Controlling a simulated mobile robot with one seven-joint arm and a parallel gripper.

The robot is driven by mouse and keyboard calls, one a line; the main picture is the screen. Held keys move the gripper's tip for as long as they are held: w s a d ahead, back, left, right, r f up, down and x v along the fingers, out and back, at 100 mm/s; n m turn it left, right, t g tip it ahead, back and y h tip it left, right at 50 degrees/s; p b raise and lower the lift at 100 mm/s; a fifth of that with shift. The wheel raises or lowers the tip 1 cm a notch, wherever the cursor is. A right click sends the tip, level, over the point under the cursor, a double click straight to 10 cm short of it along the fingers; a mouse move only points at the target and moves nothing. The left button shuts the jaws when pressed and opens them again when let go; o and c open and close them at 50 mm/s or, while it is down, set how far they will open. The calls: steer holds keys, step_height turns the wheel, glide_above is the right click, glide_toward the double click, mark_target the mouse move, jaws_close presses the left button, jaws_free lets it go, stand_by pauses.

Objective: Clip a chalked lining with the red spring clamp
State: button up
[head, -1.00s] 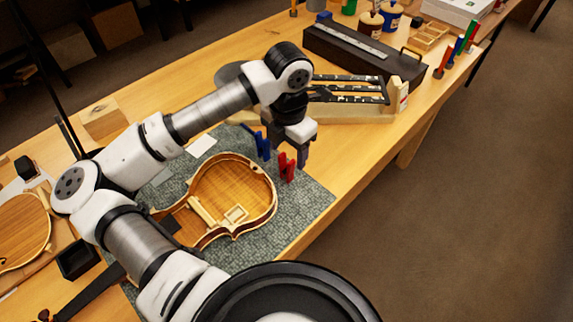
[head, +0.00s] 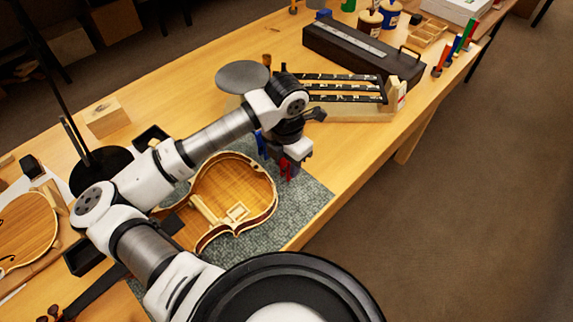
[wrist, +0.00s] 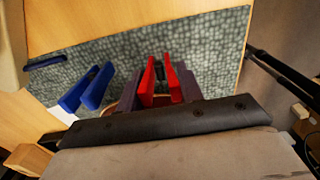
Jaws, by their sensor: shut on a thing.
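The red spring clamp (head: 286,171) stands upright at the right edge of the open violin body (head: 243,178). My gripper (head: 290,166) is over it, shut on its handles. In the wrist view the two red handles (wrist: 149,78) sit between my gripper's dark fingers (wrist: 160,86). A blue spring clamp (head: 262,145) stands at the far rim, and it shows to the left in the wrist view (wrist: 96,88). The clamp's jaws are hidden behind the gripper's body in the wrist view. I cannot make out chalk marks on the lining.
The violin body lies on a grey-green patterned mat (head: 312,205). Behind my gripper are a rack with dark bars (head: 345,112) and a long dark case (head: 365,58). A round dark disc (head: 242,76) stands at the back. The mat's right part is clear.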

mark_target(286, 168)
steer(key=shift+c, duration=0.8)
steer(key=shift+r, duration=0.1)
step_height(286, 168, up, 20)
steer(key=b, duration=0.3)
steer(key=shift+b, duration=0.35)
